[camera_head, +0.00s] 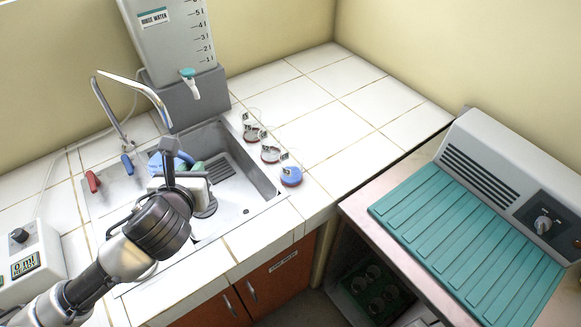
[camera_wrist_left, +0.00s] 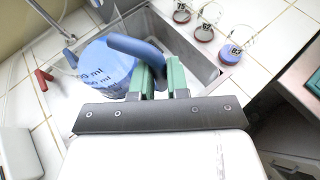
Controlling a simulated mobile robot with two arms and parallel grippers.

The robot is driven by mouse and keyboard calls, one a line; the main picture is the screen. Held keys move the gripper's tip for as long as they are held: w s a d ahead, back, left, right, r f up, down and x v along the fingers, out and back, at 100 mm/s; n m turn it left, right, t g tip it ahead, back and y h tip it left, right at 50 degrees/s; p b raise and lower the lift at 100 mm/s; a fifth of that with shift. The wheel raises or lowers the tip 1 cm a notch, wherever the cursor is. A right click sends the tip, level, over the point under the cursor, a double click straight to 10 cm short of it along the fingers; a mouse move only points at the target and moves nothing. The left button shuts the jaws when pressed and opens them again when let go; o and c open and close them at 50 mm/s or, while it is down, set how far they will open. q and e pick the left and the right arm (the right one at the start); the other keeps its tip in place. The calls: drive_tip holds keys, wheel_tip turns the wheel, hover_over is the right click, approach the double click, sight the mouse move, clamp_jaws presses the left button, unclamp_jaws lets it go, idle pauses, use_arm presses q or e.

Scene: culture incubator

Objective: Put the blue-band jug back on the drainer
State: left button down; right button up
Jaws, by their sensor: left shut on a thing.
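The jug is pale blue with ml markings and a darker blue handle; it shows in the left wrist view (camera_wrist_left: 108,68) and partly in the head view (camera_head: 157,162). My left gripper (camera_wrist_left: 160,82) has its green fingers shut on the handle. It holds the jug over or in the sink; the height above the sink floor cannot be told. In the head view my left gripper (camera_head: 188,170) hides much of the jug. A teal ribbed board, seemingly the drainer (camera_head: 465,235), lies empty at the right, in front of a grey unit. My right gripper is not in view.
The steel sink (camera_head: 262,178) has a faucet (camera_head: 135,88) at its left. A rinse-water tank (camera_head: 170,40) stands behind. Several small numbered dishes, one blue (camera_head: 291,177), line the sink's right edge. The tiled counter (camera_head: 350,100) beyond is clear. A gap separates counter and drainer bench.

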sight(182, 161)
use_arm(q)
drive_tip(key=shift+w, duration=0.1)
